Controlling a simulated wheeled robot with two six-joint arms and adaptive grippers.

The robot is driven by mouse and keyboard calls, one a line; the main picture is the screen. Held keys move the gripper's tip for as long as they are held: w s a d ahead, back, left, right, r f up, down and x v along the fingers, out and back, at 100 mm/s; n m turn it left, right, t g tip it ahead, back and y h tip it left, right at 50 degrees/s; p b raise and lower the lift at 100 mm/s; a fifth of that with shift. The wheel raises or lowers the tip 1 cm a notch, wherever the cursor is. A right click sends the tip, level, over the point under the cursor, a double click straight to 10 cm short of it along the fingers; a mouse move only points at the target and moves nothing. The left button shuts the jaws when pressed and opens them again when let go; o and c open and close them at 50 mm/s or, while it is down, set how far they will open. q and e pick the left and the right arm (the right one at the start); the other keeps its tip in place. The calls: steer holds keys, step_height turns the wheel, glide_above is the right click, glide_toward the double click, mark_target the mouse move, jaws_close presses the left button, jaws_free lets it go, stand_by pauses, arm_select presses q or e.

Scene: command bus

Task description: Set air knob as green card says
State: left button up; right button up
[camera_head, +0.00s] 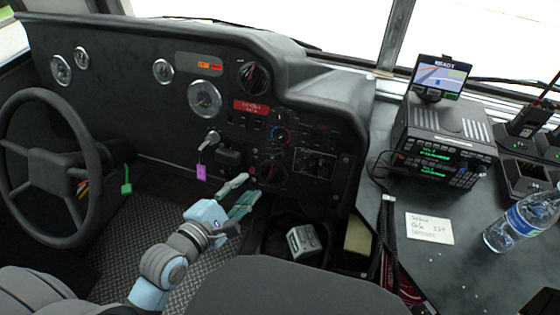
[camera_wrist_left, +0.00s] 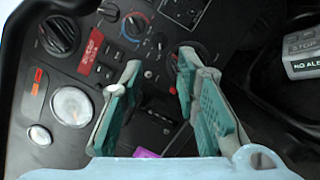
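The dashboard carries several round knobs. One has a blue and red ring (camera_head: 281,135) and also shows in the wrist view (camera_wrist_left: 135,27). A large black knob (camera_head: 254,78) sits above it, and a dark knob (camera_head: 272,172) below it. I cannot tell from labels which is the air knob. My left gripper (camera_head: 249,186) is open and empty just in front of the lower panel, its tips close to the lower dark knob. In the wrist view its fingers (camera_wrist_left: 159,62) are spread. A green tag (camera_head: 126,187) hangs near the steering wheel; no writing is readable. My right gripper is not in view.
A purple tag (camera_head: 201,172) hangs from the key switch. A pale handwritten card (camera_head: 429,228) lies on the right counter beside a water bottle (camera_head: 522,221) and a radio unit (camera_head: 441,145). The steering wheel (camera_head: 45,165) is at left. A grey box (camera_head: 303,241) stands below the panel.

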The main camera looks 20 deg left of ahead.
mark_target(277, 157)
arm_select(q)
steer(key=b+x, duration=0.3)
steer(key=x, duration=0.9)
steer(key=shift+w+f+b, duration=0.15)
steer(key=shift+w+b, duration=0.15)
steer(key=shift+b, duration=0.05)
steer(key=shift+w, duration=0.35)
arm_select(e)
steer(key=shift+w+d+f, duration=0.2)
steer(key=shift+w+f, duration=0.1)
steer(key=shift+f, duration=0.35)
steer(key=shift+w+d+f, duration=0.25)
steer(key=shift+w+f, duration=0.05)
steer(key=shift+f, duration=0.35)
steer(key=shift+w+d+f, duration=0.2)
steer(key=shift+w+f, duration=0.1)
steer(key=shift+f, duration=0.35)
